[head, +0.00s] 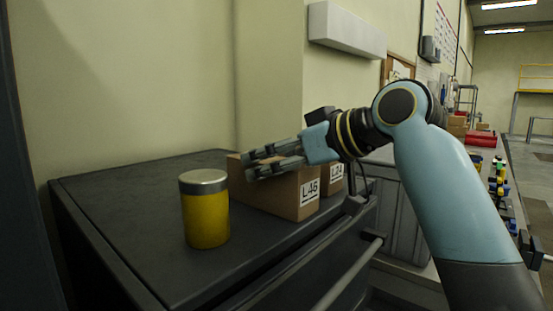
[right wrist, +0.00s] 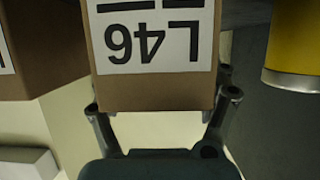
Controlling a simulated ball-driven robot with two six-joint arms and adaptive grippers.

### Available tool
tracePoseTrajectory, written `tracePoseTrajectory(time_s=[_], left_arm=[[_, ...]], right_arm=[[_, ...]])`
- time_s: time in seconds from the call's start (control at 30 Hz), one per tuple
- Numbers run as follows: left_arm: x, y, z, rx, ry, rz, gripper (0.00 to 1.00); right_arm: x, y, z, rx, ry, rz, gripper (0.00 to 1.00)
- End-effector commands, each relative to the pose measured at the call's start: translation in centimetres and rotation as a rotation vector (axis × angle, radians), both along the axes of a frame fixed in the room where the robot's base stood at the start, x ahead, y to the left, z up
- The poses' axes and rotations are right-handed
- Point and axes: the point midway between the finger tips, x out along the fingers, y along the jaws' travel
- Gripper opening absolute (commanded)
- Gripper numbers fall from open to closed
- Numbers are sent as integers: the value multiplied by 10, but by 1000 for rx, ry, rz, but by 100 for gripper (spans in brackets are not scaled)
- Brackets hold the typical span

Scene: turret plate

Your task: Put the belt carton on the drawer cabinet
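A brown carton labelled L46 (head: 290,196) appears to rest on the dark top of the drawer cabinet (head: 130,190). Its labelled end fills the upper middle of the right wrist view (right wrist: 155,90), with the label upside down. Neither view shows whether it is the belt carton. My right gripper (head: 248,166) is at the carton's upper part in the head view, its two fingers pointing left. In the right wrist view its fingers (right wrist: 162,104) are spread either side of the carton's edge, with a gap on the right; contact on the left is unclear. My left gripper is out of view.
A yellow canister with a grey lid (head: 205,210) stands on the cabinet, left of the carton. A second carton labelled L24 (head: 335,175) is behind, partly hidden. A grey bin (head: 400,215) stands to the right. The cabinet's left part is clear.

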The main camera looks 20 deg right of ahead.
Motion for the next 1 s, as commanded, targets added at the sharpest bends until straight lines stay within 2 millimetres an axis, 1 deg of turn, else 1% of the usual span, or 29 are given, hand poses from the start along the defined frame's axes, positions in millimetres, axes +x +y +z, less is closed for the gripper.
tracePoseTrajectory(time_s=[0.23, 0.33, 0.43, 0.6, 0.73, 0.83, 1.0], left_arm=[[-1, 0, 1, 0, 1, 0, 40], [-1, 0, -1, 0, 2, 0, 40], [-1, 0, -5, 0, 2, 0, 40], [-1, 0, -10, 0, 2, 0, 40], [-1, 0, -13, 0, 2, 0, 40], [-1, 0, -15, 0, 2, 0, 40], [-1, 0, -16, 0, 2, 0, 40]], right_arm=[[0, 0, 2, -1, -1, 0, 81], [-6, -5, 5, -2, -2, -1, 81], [-20, -15, 11, -5, -5, -1, 81], [-51, -35, 25, -11, -4, -1, 81], [-70, -47, 35, -10, -3, 0, 81], [-78, -54, 40, -7, -3, -2, 81], [-89, -59, 46, -3, -2, -1, 81]])
